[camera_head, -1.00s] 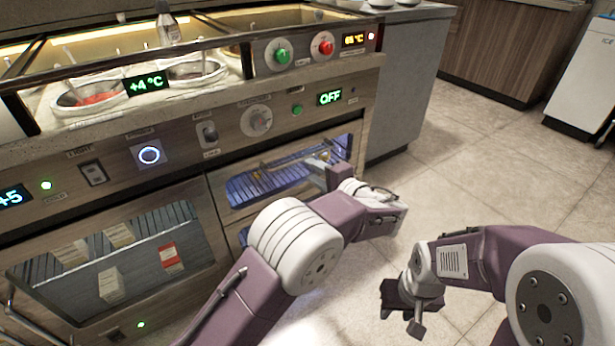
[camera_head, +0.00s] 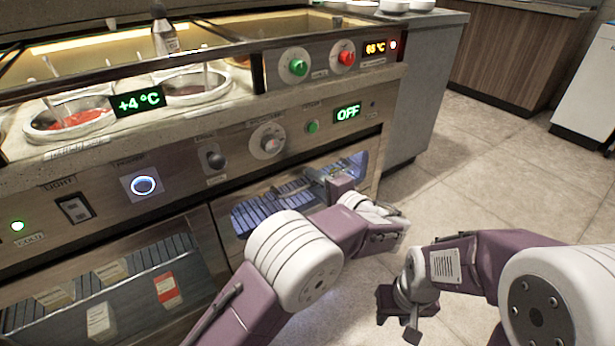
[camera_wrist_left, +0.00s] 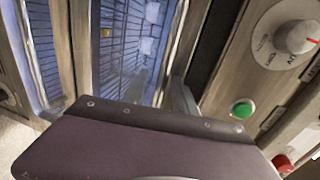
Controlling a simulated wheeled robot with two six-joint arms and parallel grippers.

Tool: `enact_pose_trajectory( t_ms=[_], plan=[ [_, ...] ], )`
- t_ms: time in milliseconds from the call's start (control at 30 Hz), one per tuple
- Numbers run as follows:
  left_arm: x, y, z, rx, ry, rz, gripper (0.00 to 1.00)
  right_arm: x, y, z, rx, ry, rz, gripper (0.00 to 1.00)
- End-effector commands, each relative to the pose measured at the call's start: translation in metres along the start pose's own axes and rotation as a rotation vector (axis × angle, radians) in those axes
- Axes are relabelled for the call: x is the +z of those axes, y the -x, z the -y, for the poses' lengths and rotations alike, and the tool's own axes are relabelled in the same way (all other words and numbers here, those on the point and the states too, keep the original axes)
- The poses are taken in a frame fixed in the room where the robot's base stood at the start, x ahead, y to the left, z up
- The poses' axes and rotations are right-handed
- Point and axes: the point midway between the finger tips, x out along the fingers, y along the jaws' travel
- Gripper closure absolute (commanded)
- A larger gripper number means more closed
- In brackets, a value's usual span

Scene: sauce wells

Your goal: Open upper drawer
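The upper drawer (camera_head: 255,219) is in the right half of the counter front, below the knob and the "OFF" display. Its window is lit blue, with slats showing inside. My left gripper (camera_head: 326,181) is at the drawer's upper right part, and its fingers are small and partly hidden by my wrist. In the left wrist view a blue-lit slatted area (camera_wrist_left: 118,55) lies just ahead of the dark wrist plate. I cannot tell whether the left gripper touches or grips a handle. My right gripper (camera_head: 402,318) hangs over the floor, away from the counter; its finger opening is unclear.
A glass-fronted compartment (camera_head: 128,262) with several boxes is at the left. Above are a green button (camera_head: 312,127), a knob (camera_head: 268,141), and sauce wells (camera_head: 72,122) with a bottle (camera_head: 165,38). Open tiled floor (camera_head: 490,185) lies to the right.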

Motion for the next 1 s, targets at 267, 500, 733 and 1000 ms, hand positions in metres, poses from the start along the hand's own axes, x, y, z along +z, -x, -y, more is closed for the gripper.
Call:
enact_pose_trajectory(
  t_ms=[267,500,733,1000],
  plan=[
    [0.0000,0.0000,0.0003,0.000,0.000,0.000,1.00,0.0002,0.0004,-0.0001,0.000,0.000,0.000,0.64],
    [0.0001,-0.0002,0.0001,0.001,0.000,0.000,1.00,0.0002,0.0003,0.0000,0.000,0.000,0.000,0.64],
    [0.0001,-0.0002,-0.0001,0.001,0.000,0.000,1.00,0.0002,0.0003,0.0000,0.000,0.000,0.000,0.64],
    [0.0002,-0.0003,-0.0002,0.001,0.000,0.001,1.00,0.0001,0.0003,0.0000,0.000,0.000,0.000,0.64]
  ],
)
